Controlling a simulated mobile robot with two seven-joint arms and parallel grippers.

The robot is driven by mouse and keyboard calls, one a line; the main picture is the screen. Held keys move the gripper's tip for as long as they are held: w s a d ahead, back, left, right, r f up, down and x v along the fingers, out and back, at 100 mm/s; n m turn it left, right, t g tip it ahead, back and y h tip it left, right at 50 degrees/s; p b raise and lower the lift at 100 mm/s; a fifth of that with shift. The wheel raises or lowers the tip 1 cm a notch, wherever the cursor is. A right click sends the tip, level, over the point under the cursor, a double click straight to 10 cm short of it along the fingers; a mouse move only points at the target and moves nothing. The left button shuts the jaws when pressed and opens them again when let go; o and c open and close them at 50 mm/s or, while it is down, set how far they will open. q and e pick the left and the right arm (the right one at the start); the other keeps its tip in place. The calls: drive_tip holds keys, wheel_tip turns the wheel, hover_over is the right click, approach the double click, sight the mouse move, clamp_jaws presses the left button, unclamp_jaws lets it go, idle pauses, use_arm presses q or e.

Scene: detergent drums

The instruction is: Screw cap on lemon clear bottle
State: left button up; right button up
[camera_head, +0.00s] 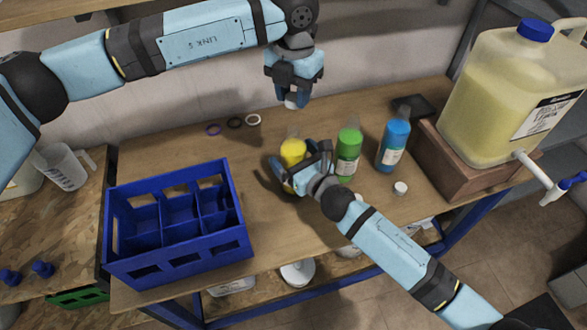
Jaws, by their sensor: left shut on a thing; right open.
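The lemon clear bottle (292,152), filled with yellow, stands upright on the table, with a clear neck at its top and no cap visible on it. My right gripper (290,176) is open, with its fingers around the bottle's lower part; whether they touch it I cannot tell. My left gripper (291,92) hangs above and slightly behind the bottle, pointing down. It is shut on a small white cap (291,103), mostly hidden by the fingers and held apart from the bottle's neck.
A green bottle (348,155) and a blue bottle (393,146) stand to the right. A white cap (400,188) lies in front of them. A blue divided crate (178,252) stands at left. Several rings (234,122) lie at the back. A large yellow jug (510,95) sits at right.

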drive_tip(key=c, duration=1.4)
use_arm(q)
drive_tip(key=shift+f, duration=2.5)
drive_tip(key=shift+f, duration=0.1)
drive_tip(key=shift+f, duration=0.75)
drive_tip(key=shift+f, duration=0.6)
